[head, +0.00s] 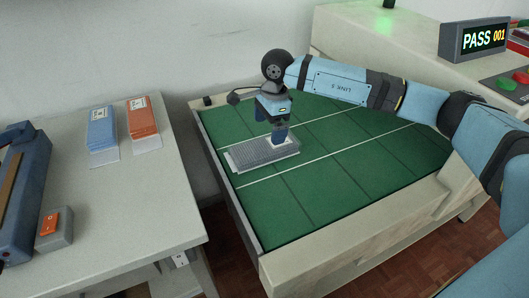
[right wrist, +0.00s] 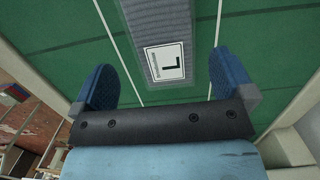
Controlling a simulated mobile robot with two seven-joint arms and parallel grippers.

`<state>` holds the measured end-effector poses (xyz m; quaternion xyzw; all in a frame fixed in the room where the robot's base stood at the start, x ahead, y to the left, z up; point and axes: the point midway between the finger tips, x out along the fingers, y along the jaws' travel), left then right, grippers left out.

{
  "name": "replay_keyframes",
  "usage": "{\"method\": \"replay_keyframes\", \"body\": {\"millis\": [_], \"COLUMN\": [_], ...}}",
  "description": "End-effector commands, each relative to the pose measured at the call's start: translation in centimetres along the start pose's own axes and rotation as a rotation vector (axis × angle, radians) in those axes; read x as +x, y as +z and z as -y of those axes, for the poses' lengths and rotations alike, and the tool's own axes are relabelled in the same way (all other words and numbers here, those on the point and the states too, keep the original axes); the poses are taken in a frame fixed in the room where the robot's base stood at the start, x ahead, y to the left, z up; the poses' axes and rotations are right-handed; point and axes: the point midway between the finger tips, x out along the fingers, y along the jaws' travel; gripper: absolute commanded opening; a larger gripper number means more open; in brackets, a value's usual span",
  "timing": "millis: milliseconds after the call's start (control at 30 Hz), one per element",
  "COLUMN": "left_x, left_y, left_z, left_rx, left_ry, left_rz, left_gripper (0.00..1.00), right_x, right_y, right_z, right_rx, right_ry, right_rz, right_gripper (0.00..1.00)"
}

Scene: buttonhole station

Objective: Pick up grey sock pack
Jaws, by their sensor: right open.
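The grey sock pack (head: 258,153) lies flat on the green mat of the station, near its left side. It has a ribbed grey face and a white edge. In the right wrist view the pack (right wrist: 158,22) shows a white label marked "L" and lies between the two blue fingers. My right gripper (head: 273,137) is above the pack's right part, pointing down; in the wrist view the gripper (right wrist: 161,88) is open, with a gap on each side of the pack. I cannot tell how far above the mat the fingertips are. My left gripper is not in view.
The green mat (head: 345,165) has white lines and a raised pale rim. At the left, a grey table (head: 135,205) holds a blue pack (head: 101,130), an orange pack (head: 142,118) and a device. A "PASS 001" display (head: 474,40) stands at the back right.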

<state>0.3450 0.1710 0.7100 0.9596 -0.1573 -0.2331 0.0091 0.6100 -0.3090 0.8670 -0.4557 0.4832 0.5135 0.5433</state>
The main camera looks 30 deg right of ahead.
Motion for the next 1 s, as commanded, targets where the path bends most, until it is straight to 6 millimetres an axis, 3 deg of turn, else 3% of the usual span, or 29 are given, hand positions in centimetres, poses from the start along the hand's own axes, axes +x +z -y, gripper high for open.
{"method": "replay_keyframes", "body": {"millis": [100,367,533,700,900,933,1000], "left_x": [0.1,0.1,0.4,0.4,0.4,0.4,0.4], "left_y": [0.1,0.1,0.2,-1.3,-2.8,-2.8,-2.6], "left_z": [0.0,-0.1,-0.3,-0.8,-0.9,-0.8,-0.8], "left_rx": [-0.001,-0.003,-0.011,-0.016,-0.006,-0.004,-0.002], "left_ry": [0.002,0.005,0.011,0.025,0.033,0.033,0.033], "left_rz": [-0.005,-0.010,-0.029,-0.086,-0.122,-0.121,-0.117], "left_gripper": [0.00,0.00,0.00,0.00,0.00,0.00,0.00], "right_x": [1.9,3.4,6.0,7.8,7.9,7.9,7.9], "right_y": [0.0,0.2,0.4,0.4,0.4,0.4,0.4], "right_z": [0.0,0.0,0.1,0.2,0.2,0.2,0.2], "right_rx": [0.000,-0.001,0.000,0.000,0.000,0.000,0.000], "right_ry": [0.000,0.000,0.002,0.000,-0.001,-0.001,-0.001], "right_rz": [0.001,0.003,0.002,0.003,0.003,0.003,0.003], "right_gripper": [1.00,1.00,1.00,1.00,1.00,0.98,0.82]}}
